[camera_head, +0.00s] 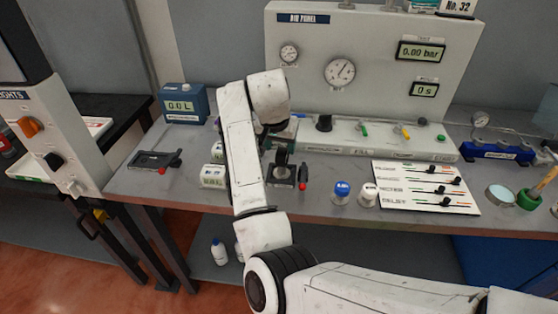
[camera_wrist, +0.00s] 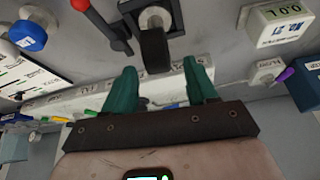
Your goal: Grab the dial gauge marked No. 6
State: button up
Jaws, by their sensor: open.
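No label reading No. 6 is legible in either view. In the head view, a small round dial gauge (camera_head: 480,118) stands at the right, by a blue block on the bench. A black upright part (camera_wrist: 154,48) lies just beyond the fingertips in that picture. In the head view my arm mostly hides the gripper.
A black device with a red-tipped lever (camera_head: 303,175) stands near my gripper. White labelled boxes (camera_head: 212,178) are left of it. Blue (camera_head: 341,192) and white knobs and a slider board (camera_head: 425,187) are to its right. The blue block (camera_head: 497,150) lies farther right.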

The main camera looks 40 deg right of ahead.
aim_at(280, 150)
jog(key=shift+p+x, duration=0.65)
jog(key=shift+x, duration=2.4)
grip_shut()
